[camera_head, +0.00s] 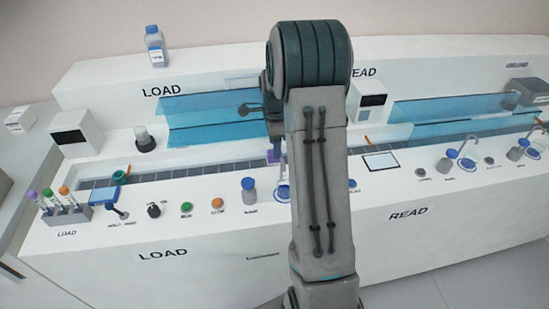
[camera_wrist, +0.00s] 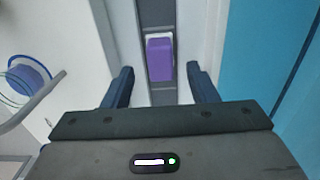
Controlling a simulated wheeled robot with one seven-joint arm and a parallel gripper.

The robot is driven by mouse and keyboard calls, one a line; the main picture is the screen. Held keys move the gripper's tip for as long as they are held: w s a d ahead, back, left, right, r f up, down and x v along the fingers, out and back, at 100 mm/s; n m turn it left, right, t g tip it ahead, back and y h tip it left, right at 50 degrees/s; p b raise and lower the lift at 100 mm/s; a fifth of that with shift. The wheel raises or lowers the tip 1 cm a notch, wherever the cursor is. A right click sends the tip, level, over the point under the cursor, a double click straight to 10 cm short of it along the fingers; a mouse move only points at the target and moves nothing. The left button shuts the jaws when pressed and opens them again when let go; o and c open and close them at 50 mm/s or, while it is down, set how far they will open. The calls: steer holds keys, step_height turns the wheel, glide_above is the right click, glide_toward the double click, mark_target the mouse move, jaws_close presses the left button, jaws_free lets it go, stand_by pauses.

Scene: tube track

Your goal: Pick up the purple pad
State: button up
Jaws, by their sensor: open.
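The purple pad (camera_wrist: 160,60) lies in a narrow grey track in the wrist view, with a pale strip along its far edge. My gripper (camera_wrist: 160,84) is open around the line of the pad, one dark blue finger to each side. The pad shows between and slightly beyond the fingertips, and no contact is visible. In the head view a small bit of purple (camera_head: 271,156) shows at the track, just left of my arm. My arm hides most of that spot and the gripper itself there.
A blue translucent cover (camera_wrist: 257,50) runs close along the right of the track. A blue-rimmed round holder with a curved grey tube (camera_wrist: 45,98) stands at left. In the head view, a tube rack (camera_head: 66,214), a blue-screened stand (camera_head: 108,193) and several buttons line the counter's front.

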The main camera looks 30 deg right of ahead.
step_height(320, 180, down, 4)
steer(key=shift+r, duration=0.1)
steer(key=c, duration=1)
steer(key=shift+c, duration=0.2)
